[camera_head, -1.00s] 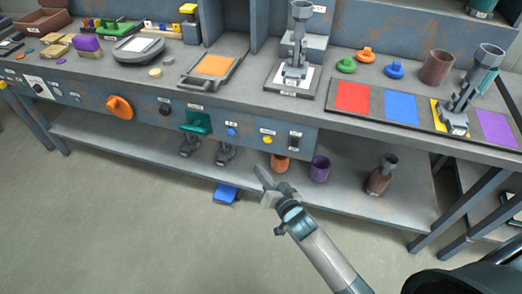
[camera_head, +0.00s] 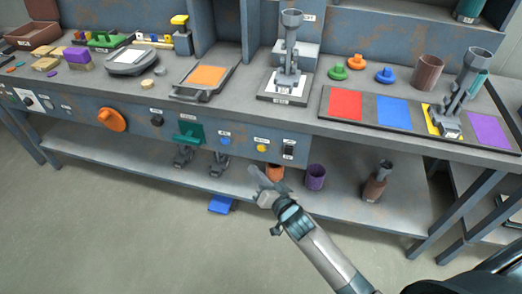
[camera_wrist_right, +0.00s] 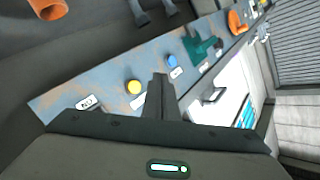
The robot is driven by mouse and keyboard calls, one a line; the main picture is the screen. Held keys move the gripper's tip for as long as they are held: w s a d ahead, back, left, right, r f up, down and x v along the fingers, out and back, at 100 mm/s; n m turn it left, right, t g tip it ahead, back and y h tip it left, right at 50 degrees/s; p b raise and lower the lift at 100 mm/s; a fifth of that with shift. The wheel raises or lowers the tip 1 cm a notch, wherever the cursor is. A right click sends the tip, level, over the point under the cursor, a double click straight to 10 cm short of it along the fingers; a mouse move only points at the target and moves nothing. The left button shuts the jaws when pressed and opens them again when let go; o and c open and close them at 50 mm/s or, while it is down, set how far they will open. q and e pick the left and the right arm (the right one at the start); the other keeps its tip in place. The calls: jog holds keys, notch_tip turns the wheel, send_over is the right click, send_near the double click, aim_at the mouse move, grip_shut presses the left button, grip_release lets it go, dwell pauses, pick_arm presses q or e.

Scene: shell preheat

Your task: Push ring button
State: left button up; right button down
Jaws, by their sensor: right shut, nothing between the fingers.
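A blue button (camera_head: 224,141) and a yellow button (camera_head: 261,148) sit on the bench's front panel, each with a small label. The labels are too small for me to tell which is the ring button. Both also show in the right wrist view, the yellow button (camera_wrist_right: 134,87) left of the fingers and the blue button (camera_wrist_right: 171,60) beyond them. My right gripper (camera_head: 256,178) is shut and empty, below the yellow button in the head view. It appears apart from the panel. In the wrist view its shut fingers (camera_wrist_right: 160,92) overlap the panel. My left gripper is out of view.
A dark switch (camera_head: 289,149) is right of the yellow button. A green handle (camera_head: 188,133) and an orange knob (camera_head: 112,119) are to the left. The lower shelf (camera_head: 338,205) holds an orange cup (camera_head: 276,172) and a purple cup (camera_head: 315,177) near the gripper.

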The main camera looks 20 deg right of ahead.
aim_at(261, 148)
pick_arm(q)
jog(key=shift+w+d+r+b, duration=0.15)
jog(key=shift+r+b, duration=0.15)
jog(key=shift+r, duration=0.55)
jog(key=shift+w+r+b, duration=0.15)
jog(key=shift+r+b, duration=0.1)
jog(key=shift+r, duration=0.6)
pick_arm(e)
jog(key=w+d, duration=0.3)
jog(key=w, duration=0.2)
jog(key=shift+d, duration=0.25)
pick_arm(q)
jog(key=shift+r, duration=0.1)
pick_arm(e)
jog(key=shift+w+d, duration=0.1)
jog(key=shift+w, duration=0.1)
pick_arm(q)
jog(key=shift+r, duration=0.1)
pick_arm(e)
jog(key=shift+w+d, duration=0.15)
jog(key=shift+w, duration=0.05)
